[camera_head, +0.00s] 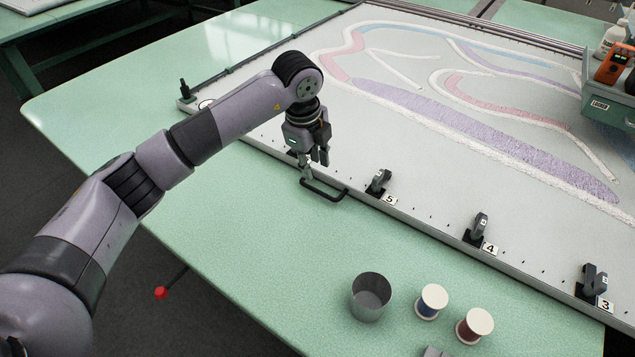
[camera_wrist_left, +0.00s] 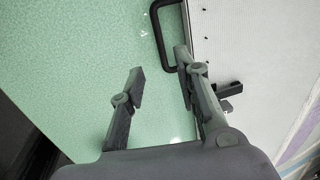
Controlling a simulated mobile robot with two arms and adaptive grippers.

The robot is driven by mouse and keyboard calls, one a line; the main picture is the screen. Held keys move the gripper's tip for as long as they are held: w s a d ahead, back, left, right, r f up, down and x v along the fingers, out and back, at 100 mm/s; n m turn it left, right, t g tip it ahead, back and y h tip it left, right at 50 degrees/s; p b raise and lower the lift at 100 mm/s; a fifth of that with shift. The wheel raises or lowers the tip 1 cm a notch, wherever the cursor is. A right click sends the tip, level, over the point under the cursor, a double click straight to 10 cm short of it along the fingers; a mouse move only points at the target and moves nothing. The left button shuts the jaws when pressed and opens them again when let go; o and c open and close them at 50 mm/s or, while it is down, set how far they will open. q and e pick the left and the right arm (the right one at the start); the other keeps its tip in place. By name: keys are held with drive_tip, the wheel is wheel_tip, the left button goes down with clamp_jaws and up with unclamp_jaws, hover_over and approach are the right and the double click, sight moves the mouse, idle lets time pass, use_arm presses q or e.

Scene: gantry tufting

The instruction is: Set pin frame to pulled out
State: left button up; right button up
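The pin frame (camera_head: 420,219) lies on the green table, with pale cloth and a tufted pattern in purple, pink, blue and white inside it. A black U-shaped handle (camera_head: 325,193) sticks out from its near edge; the handle also shows in the left wrist view (camera_wrist_left: 156,30). My left gripper (camera_head: 318,160) points down over the near edge, close to the handle. In the left wrist view its fingers (camera_wrist_left: 158,64) are apart with nothing between them. One finger appears close beside the handle's end; I cannot tell whether they touch. My right gripper is not in view.
Black clamps sit along the near edge, by labels 5 (camera_head: 389,199), 4 (camera_head: 490,248) and 3 (camera_head: 605,305). A metal cup (camera_head: 370,297) and two thread spools (camera_head: 431,301) stand in front. An orange device (camera_head: 613,64) is at far right. The table left of the frame is clear.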

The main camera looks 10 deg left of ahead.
sight(318, 190)
use_arm(q)
drive_tip(key=f, duration=0.3)
drive_tip(key=w+f, duration=0.1)
drive_tip(key=f, duration=0.4)
drive_tip(key=shift+w+d+f+p, duration=0.3)
drive_tip(key=shift+f+p, duration=0.05)
drive_tip(key=shift+p, duration=0.05)
drive_tip(key=shift+w+f, duration=0.1)
drive_tip(key=shift+f, duration=0.15)
drive_tip(key=shift+c, duration=0.4)
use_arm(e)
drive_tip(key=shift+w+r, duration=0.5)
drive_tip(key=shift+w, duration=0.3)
use_arm(q)
clamp_jaws()
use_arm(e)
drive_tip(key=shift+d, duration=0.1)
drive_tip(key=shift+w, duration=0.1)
